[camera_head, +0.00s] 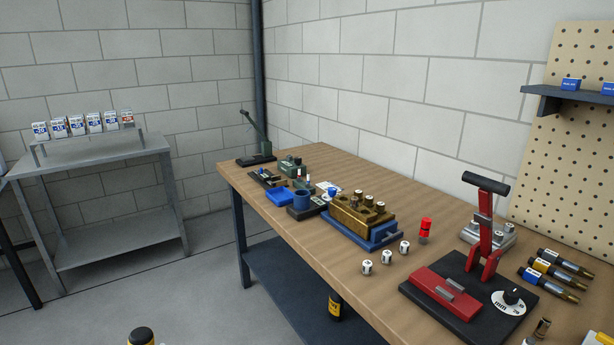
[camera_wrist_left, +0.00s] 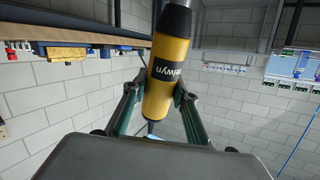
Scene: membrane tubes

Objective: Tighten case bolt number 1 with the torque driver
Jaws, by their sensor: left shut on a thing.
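In that view the workbench edge is at the upper left, well apart from the driver. In the head view a brass-coloured case (camera_head: 350,219) sits in a blue fixture (camera_head: 384,236) on the bench, with several round parts on top. I cannot tell which bolt is number 1. A yellow and black top (camera_head: 141,337) shows at the head view's bottom edge. My right gripper is not in view.
A yellow-banded black object (camera_head: 335,305) is below the bench edge.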

